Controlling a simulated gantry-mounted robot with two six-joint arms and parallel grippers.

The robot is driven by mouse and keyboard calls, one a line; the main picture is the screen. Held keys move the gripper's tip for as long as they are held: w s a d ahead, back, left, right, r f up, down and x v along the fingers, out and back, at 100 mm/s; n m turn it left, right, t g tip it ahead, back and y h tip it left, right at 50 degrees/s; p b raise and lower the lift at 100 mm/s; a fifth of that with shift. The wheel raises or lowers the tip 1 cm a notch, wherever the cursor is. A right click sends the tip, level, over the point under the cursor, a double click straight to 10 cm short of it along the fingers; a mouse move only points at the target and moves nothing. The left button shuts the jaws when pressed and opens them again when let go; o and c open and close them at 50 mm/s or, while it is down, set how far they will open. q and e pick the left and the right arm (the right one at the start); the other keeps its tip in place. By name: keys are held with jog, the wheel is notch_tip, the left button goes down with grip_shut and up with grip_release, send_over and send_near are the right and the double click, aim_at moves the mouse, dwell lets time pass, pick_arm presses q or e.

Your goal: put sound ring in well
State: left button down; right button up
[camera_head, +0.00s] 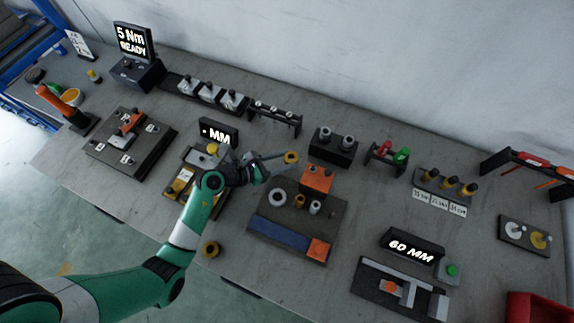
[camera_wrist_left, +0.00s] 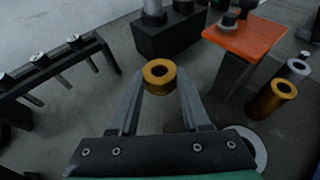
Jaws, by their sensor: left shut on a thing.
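My left gripper (camera_head: 285,158) is shut on a brass-coloured ring (camera_head: 291,157), held above the table behind the dark fixture plate (camera_head: 335,215). In the left wrist view the ring (camera_wrist_left: 159,72) sits between the fingertips of my left gripper (camera_wrist_left: 159,80), its hole facing up. On the fixture plate are a pale round ring-shaped part (camera_head: 277,197), a brass cylinder (camera_head: 299,201), a silver cylinder (camera_head: 315,207) and an orange-topped block (camera_head: 317,178). I cannot tell which opening is the well. My right gripper is not in view.
Another brass ring (camera_head: 211,249) lies near the front edge. A black block with two grey cylinders (camera_head: 333,145) and a black rack (camera_head: 274,115) stand behind the held ring. A "60 MM" gauge (camera_head: 411,248) is at the right. Bare table lies between the fixture plate and gauge.

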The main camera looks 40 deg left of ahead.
pick_arm(q)
jog(key=shift+w+f, duration=0.2)
jog(key=shift+f, duration=0.15)
jog(key=f+b, duration=0.3)
jog(key=shift+w+f, duration=0.2)
jog(key=shift+f, duration=0.05)
jog(key=shift+r, duration=0.15)
jog(key=c, duration=0.8)
grip_release()
jog(key=shift+f, duration=0.2)
jog(key=o, duration=0.4)
jog(key=shift+o, duration=0.2)
